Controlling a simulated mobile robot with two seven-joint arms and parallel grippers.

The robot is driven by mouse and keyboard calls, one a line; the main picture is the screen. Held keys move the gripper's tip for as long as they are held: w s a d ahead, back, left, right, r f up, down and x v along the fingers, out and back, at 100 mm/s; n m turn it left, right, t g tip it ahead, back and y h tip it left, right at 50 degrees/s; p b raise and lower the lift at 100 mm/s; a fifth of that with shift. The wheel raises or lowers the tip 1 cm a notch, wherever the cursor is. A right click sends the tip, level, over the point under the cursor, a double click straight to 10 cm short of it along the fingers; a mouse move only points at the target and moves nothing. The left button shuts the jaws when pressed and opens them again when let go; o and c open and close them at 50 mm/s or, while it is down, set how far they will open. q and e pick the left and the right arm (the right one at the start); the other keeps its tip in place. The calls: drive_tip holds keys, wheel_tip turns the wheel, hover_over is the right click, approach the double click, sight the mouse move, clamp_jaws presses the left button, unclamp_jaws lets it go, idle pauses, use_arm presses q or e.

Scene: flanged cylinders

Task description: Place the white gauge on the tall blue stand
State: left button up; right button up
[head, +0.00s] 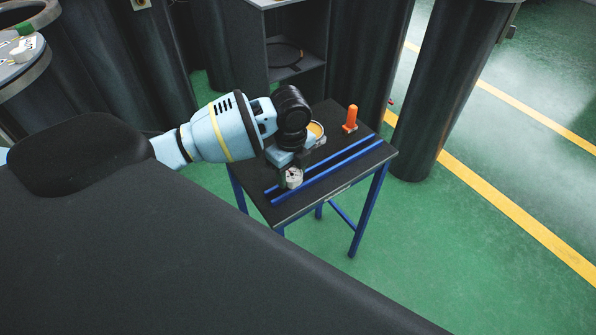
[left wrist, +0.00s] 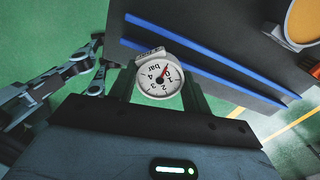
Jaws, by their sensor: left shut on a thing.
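The white gauge (head: 293,178) is a small round dial marked in bar. It is between the dark fingers of my left gripper (head: 290,168), which is shut on it. In the left wrist view the gauge (left wrist: 158,80) faces the camera, its numbers upside down. The tall blue stand (head: 366,161) has blue legs and a dark top with two blue rails. The gauge appears over the top's near left part, by the rails. In the left wrist view it overlaps an edge of the stand (left wrist: 215,45). I cannot tell whether it touches the top. My right gripper is not recognisable.
An orange upright part (head: 351,118) stands at the stand's far right. A round tan-faced part (head: 316,130) is beside my wrist, partly hidden. Dark pillars (head: 445,90) and an open cabinet (head: 292,55) stand behind. A round table (head: 28,70) holds small items at upper left.

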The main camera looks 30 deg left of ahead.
sight(296, 173)
use_arm(q)
drive_tip(key=shift+w+a+f, duration=0.1)
drive_tip(key=shift+w+a, duration=0.05)
drive_tip(key=shift+w, duration=0.6)
drive_tip(key=shift+w+a, duration=0.15)
drive_tip(key=shift+w, duration=0.55)
wheel_tip(296, 173, down, 4)
drive_tip(key=shift+r, duration=0.25)
drive_tip(key=shift+c, duration=0.4)
drive_tip(key=o, duration=1.1)
drive_tip(key=shift+f, duration=0.1)
drive_tip(key=shift+o, duration=0.2)
